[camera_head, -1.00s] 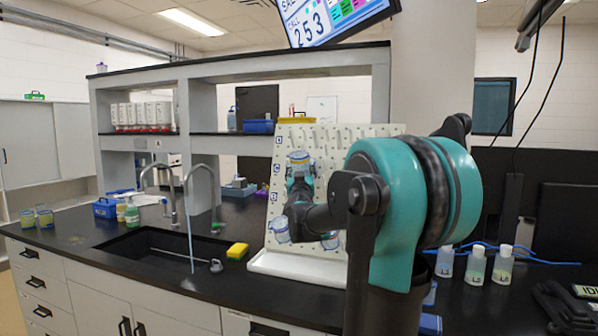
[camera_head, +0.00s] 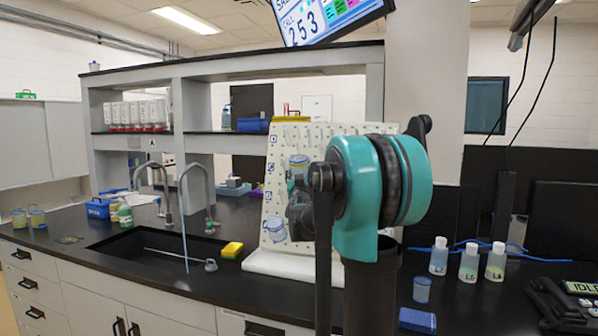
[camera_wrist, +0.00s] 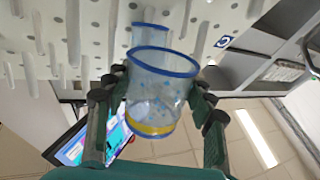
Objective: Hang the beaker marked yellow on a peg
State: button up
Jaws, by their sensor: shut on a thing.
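The beaker with the yellow band (camera_wrist: 152,130) is clear, with blue rims and blue markings. My gripper (camera_wrist: 160,95) is shut around its sides in the wrist view. In the head view the held beaker (camera_head: 299,163) is in front of the upper left part of the white pegboard (camera_head: 345,133). The yellow band shows near its top end there. Pegs (camera_wrist: 73,35) stick out of the board in the wrist view, close to the beaker's far end. I cannot tell whether a peg is inside the beaker. My arm hides much of the board in the head view.
Another clear beaker (camera_head: 276,229) hangs low on the board's left side. A sink (camera_head: 150,248) with taps and a yellow sponge (camera_head: 232,250) are to the left. Bottles (camera_head: 468,260), a small beaker (camera_head: 422,290) and a blue box (camera_head: 417,320) stand to the right.

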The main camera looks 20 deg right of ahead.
notch_tip(320, 180, down, 11)
jog(key=w+d, duration=0.2)
jog(key=shift+w+r, duration=0.15)
jog(key=shift+w, duration=0.25)
dwell(0.8)
dwell(0.5)
jog(key=o, duration=1.2)
